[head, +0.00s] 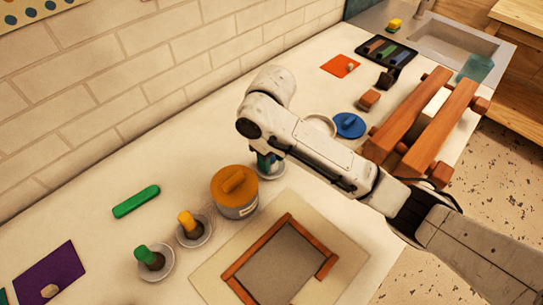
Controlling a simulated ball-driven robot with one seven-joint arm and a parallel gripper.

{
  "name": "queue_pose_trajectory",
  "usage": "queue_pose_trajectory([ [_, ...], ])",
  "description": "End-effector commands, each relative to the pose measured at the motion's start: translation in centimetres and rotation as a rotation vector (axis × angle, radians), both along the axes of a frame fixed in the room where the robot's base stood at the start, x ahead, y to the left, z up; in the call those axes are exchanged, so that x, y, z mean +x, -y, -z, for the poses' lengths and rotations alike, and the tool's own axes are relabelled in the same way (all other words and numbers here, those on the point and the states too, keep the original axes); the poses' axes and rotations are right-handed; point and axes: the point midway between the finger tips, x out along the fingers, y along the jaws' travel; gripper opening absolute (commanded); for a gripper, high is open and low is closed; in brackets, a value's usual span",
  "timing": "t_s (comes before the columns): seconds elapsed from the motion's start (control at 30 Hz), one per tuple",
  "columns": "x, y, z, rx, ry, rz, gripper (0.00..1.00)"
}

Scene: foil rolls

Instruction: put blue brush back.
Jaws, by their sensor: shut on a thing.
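My gripper (264,150) is mostly hidden by my arm and is shut on the blue brush. I cannot tell whether the brush's lower end rests in the holder or is just above it. A yellow brush (187,221) and a green brush (146,256) stand upright in their own round holders to the left.
A pot with an orange lid (234,191) stands close to my gripper. A wooden-edged frame (238,269) lies in front. A white pot (319,124), blue lid (348,126) and wooden roll rack (385,139) are to the right. A green bar (136,201) lies left, with bare counter around it.

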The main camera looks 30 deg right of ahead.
Motion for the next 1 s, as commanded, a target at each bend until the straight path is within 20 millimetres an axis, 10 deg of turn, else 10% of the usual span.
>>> queue_pose_trajectory([
  [0.03, 0.00, 0.00, -0.01, 0.000, 0.000, 0.000, 0.13],
  [0.07, 0.00, 0.00, -0.01, 0.000, 0.000, 0.000, 0.44],
  [0.33, 0.00, 0.00, -0.02, 0.000, 0.000, 0.000, 0.70],
  [1.0, 0.00, 0.00, -0.01, 0.000, 0.000, 0.000, 0.98],
])
